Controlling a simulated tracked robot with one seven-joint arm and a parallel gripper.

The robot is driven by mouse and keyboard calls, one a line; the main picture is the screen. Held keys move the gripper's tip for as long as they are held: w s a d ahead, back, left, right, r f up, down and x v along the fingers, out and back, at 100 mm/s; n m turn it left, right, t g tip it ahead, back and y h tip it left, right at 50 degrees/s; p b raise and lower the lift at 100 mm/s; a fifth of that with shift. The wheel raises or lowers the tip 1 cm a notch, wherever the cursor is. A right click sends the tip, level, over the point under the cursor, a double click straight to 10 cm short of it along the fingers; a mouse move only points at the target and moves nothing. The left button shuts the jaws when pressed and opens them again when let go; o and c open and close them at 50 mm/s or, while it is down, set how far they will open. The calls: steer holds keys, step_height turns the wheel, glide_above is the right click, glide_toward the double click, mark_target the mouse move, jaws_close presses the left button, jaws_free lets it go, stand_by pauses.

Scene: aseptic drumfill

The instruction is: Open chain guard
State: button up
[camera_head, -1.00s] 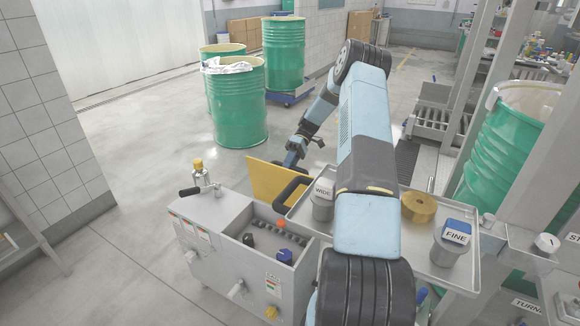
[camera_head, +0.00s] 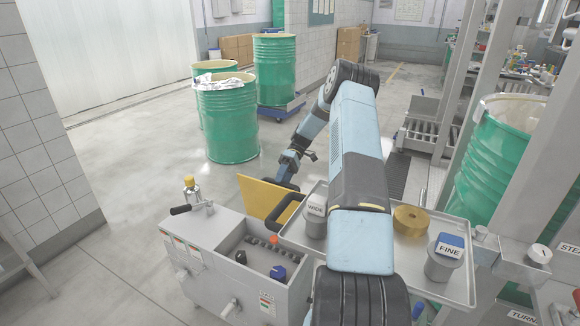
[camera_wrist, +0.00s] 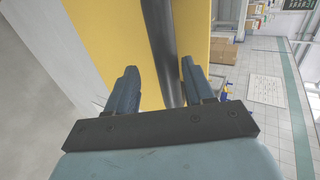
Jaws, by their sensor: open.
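The chain guard is a yellow panel (camera_head: 262,198) standing raised at the back of the grey machine box (camera_head: 235,260). A black bar handle (camera_head: 286,207) shows along its right side. In the wrist view the yellow panel (camera_wrist: 110,35) fills much of the picture, with the dark round handle bar (camera_wrist: 163,50) running down between my fingers. My gripper (camera_wrist: 160,85) is open, one finger on each side of the bar. I cannot tell whether a finger touches it.
A tray right of the box holds the WIDE canister (camera_head: 314,215), the FINE canister (camera_head: 445,255) and a brass ring (camera_head: 411,220). Green drums (camera_head: 228,125) stand behind on open floor.

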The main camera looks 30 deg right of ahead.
steer(key=v, duration=1.2)
steer(key=shift+d, duration=0.2)
